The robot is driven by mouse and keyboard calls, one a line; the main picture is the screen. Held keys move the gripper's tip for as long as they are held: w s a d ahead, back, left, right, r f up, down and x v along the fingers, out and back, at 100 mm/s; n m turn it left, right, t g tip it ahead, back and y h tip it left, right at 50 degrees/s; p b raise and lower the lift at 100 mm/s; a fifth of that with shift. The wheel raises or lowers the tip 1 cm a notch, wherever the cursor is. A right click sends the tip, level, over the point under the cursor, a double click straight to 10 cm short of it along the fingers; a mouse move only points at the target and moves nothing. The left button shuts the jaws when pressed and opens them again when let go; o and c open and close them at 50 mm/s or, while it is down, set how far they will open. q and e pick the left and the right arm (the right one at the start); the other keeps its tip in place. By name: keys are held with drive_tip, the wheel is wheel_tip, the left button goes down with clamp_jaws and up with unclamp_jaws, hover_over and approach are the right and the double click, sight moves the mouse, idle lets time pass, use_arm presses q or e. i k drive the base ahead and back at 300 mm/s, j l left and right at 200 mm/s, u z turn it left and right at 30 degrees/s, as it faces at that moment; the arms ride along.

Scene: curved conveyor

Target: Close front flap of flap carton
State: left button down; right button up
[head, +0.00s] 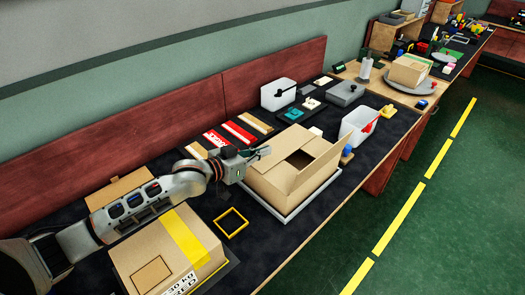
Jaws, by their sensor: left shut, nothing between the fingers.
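The flap carton (300,185) is a brown cardboard box on a light grey tray (322,190) on the dark bench. Its top has a dark opening, with flaps around it. One flap on the near left side (272,183) slopes at the upper edge. My left gripper (262,152) is shut and empty at the carton's upper left edge. I cannot tell whether its fingertips touch the cardboard. My right gripper is not in view.
A taped carton (165,255) stands at front left under my left arm. A yellow frame (231,222) lies beside the tray. A white bin (360,127) stands right of the carton, and a white container (278,94) behind. Green floor lies right of the bench.

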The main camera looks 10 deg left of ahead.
sight(312, 169)
drive_tip(key=k, duration=1)
